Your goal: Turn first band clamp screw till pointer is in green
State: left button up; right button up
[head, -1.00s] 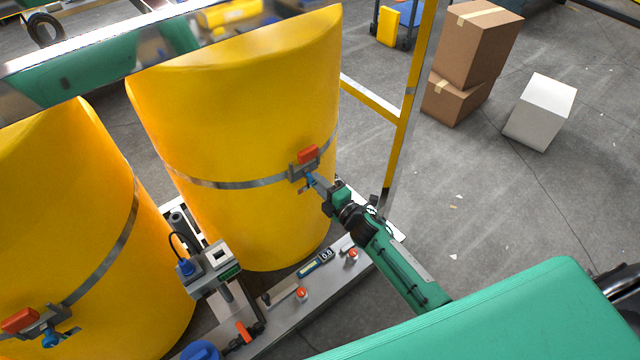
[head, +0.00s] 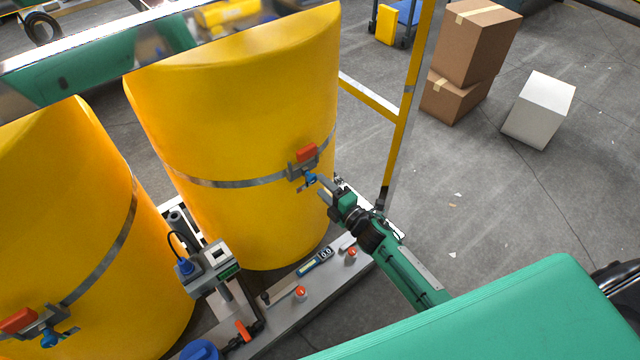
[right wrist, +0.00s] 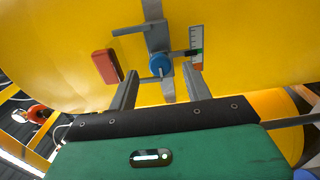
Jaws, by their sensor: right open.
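Two yellow tanks each carry a metal band with a clamp. The clamp on the right tank (head: 240,110) has a red-orange block (head: 306,152) and a blue screw knob (head: 311,180), also in the right wrist view (right wrist: 158,66). My right gripper (head: 322,185) is open just off this knob; in the wrist view its two fingers (right wrist: 160,85) point toward the clamp, below and either side of the knob, holding nothing. Beside the knob is a small white scale (right wrist: 196,40) with a green patch and dark pointer low on it; their exact alignment is too small to tell. My left gripper is out of view.
The left tank (head: 60,210) has a similar clamp with a blue knob (head: 50,338). A yellow post (head: 405,120) stands right of the tank. Cardboard boxes (head: 480,45) and a white box (head: 540,110) stand on the floor.

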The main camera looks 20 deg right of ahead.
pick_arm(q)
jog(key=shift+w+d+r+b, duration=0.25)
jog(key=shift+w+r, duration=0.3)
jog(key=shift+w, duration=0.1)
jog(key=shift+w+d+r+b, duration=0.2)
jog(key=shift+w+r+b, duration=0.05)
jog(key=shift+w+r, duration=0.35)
pick_arm(e)
jog(key=v, duration=1.1)
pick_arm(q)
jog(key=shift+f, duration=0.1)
pick_arm(e)
jog(key=shift+s, duration=0.1)
